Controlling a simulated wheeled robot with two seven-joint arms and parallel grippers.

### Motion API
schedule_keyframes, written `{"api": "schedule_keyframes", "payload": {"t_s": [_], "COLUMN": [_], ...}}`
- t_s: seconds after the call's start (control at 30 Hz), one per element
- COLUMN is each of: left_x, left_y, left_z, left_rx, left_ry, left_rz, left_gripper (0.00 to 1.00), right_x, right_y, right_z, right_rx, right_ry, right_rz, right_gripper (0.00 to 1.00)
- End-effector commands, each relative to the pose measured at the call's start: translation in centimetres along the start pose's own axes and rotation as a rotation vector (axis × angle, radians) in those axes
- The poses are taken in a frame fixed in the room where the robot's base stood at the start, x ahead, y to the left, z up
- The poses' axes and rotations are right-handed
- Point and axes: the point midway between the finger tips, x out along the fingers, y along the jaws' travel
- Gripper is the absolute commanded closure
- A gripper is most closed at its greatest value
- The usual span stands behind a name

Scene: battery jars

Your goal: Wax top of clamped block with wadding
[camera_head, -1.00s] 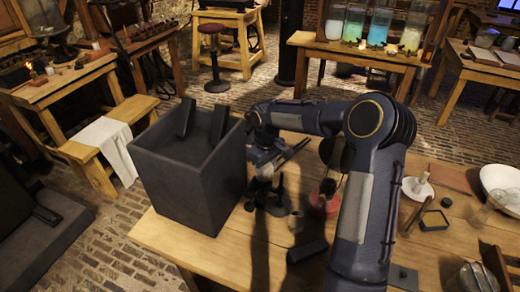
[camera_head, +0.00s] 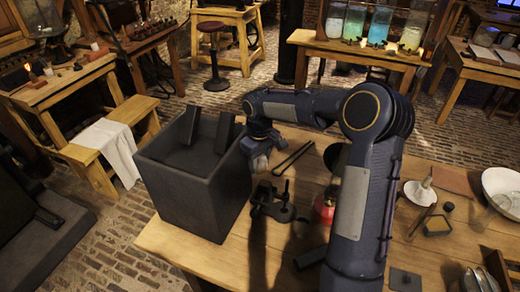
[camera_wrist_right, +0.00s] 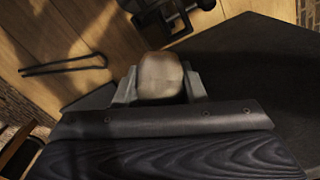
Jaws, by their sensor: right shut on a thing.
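My right gripper (camera_head: 259,163) is shut on a pale, rounded piece of wadding (camera_wrist_right: 161,76), which sits between its jaws in the wrist view. The gripper hangs just beyond and left of a dark clamp (camera_head: 272,203) on the wooden table, apart from it, beside the rim of a big dark box. The clamp also shows in part at the top of the wrist view (camera_wrist_right: 165,14). The clamped block is small and dark against the clamp, and I cannot make out its top clearly. My left gripper is not in view.
The tall open dark box (camera_head: 200,200) stands left of the clamp, with two dark slabs in it. Thin dark tongs (camera_head: 293,158) lie behind the clamp. A red vessel (camera_head: 324,211) and a dark block (camera_head: 311,257) are to the right. A white bowl (camera_head: 503,186) is far right.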

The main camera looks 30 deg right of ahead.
Motion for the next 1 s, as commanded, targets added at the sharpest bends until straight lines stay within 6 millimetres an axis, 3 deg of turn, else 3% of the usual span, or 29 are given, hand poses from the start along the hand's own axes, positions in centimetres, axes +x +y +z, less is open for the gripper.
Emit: {"api": "schedule_keyframes", "payload": {"t_s": [0.3,1.0], "left_x": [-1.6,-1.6], "left_y": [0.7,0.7], "left_z": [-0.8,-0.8], "left_rx": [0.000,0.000], "left_ry": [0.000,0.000], "left_rz": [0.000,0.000], "left_gripper": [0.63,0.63], "right_x": [-2.8,-2.8], "right_y": [-0.4,-0.5], "right_z": [0.2,0.3], "right_rx": [0.001,0.001], "right_ry": [0.000,-0.001], "right_rz": [0.001,0.000], "right_gripper": [0.84,0.84]}}
